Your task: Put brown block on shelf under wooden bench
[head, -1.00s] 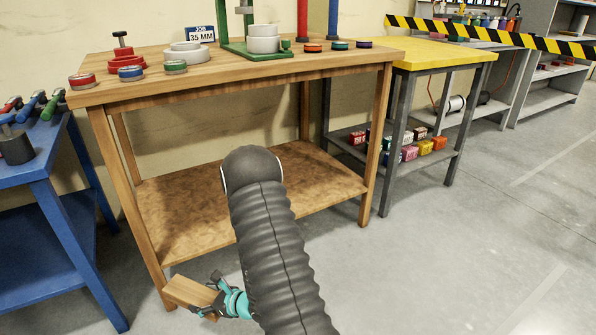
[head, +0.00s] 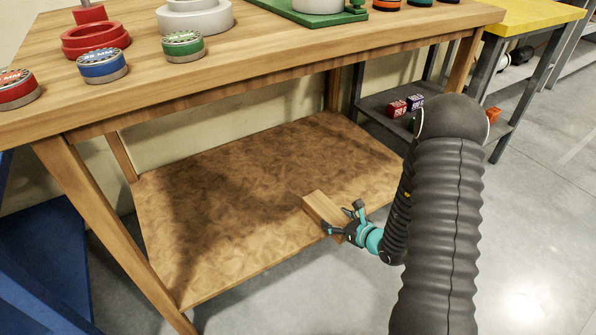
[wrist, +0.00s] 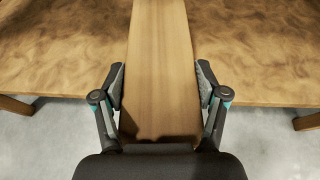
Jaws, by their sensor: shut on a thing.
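The brown block (head: 322,208) is a light-brown wooden block held in my gripper (head: 343,222). In the wrist view the block (wrist: 160,60) runs forward between the two fingers of my gripper (wrist: 160,88), which are shut on its sides. Its far end reaches over the front edge of the low shelf (head: 220,200) of the wooden bench (head: 230,95). I cannot tell whether the block touches the shelf. The shelf also shows in the wrist view (wrist: 260,50). It is a mottled brown board with nothing on it.
The bench top above carries several coloured rings, such as a green one (head: 184,46). A front bench leg (head: 115,230) stands at the left. A blue table (head: 40,250) is at far left. A yellow-topped table (head: 530,14) with small boxes on its shelf is at right.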

